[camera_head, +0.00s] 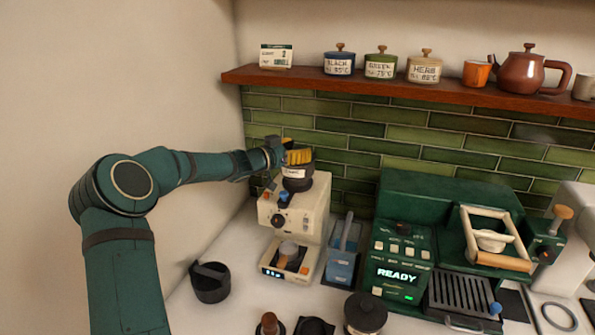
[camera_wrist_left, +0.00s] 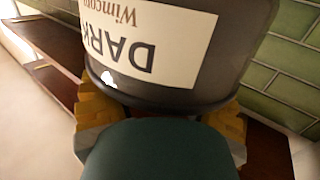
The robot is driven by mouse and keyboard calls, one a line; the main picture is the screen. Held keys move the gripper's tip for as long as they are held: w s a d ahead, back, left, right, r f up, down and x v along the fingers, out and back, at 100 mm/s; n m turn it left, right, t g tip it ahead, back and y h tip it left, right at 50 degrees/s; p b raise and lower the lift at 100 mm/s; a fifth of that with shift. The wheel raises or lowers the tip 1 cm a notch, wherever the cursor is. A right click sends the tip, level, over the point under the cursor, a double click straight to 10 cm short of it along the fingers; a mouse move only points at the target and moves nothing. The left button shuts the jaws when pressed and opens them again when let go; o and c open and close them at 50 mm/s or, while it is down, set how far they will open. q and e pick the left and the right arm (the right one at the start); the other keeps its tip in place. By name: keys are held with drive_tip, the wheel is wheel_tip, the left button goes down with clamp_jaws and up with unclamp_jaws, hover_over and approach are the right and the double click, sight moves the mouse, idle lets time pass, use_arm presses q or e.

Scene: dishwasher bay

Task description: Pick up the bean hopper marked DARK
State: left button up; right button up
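The bean hopper marked DARK (camera_head: 298,172) is a dark, rounded vessel with a white label. In the head view it sits at the top of the cream grinder (camera_head: 300,212); I cannot tell whether it is lifted off. In the left wrist view the hopper (camera_wrist_left: 225,70) fills the upper middle, its DARK label upside down. My left gripper (camera_head: 298,156) has its yellow fingers on both sides of the hopper's rim, with no gap showing. The left wrist view also shows the gripper (camera_wrist_left: 165,115); its fingertips are partly hidden. My right gripper is not in view.
A wooden shelf (camera_head: 400,91) with canisters and a teapot (camera_head: 521,73) runs above the green tiled wall. A green espresso machine (camera_head: 405,210) stands right of the grinder, beyond a blue container (camera_head: 342,262). A black cup (camera_head: 210,283) stands on the counter at left.

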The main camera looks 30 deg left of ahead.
use_arm(q)
clamp_jaws()
drive_tip(key=shift+r, duration=0.1)
